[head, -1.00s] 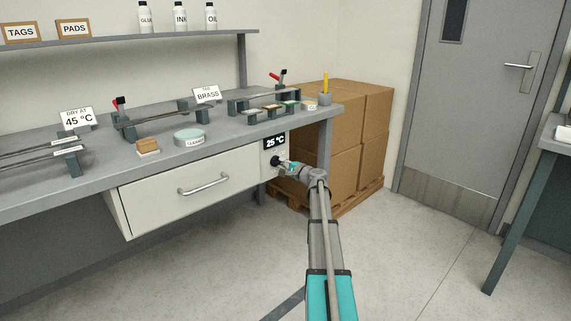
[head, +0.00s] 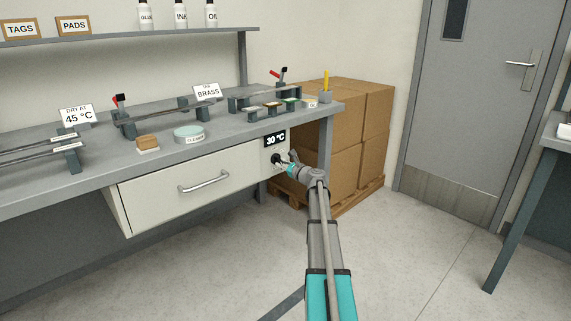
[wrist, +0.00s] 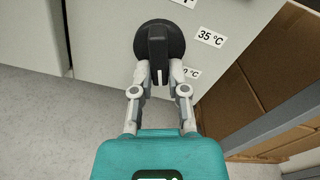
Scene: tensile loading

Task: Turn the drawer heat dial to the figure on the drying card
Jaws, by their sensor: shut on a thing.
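The drying card (head: 76,117) stands on the bench at the left and reads "DRY AT 45 °C". The display (head: 274,139) on the drawer unit reads 30 °C. The black heat dial (wrist: 158,50) is on the panel below the display; in the head view (head: 276,160) my gripper partly covers it. In the wrist view, a 35 °C label (wrist: 209,38) sits right of the dial, and a lower label is partly hidden by a finger. My gripper (wrist: 157,72) is shut on the dial's raised grip, one finger on each side.
The drawer (head: 160,195) with its bar handle is left of the dial. Cardboard boxes (head: 350,125) on a pallet stand close to the right. Racks, a sponge and a round tin (head: 189,135) are on the bench. Open floor lies in front.

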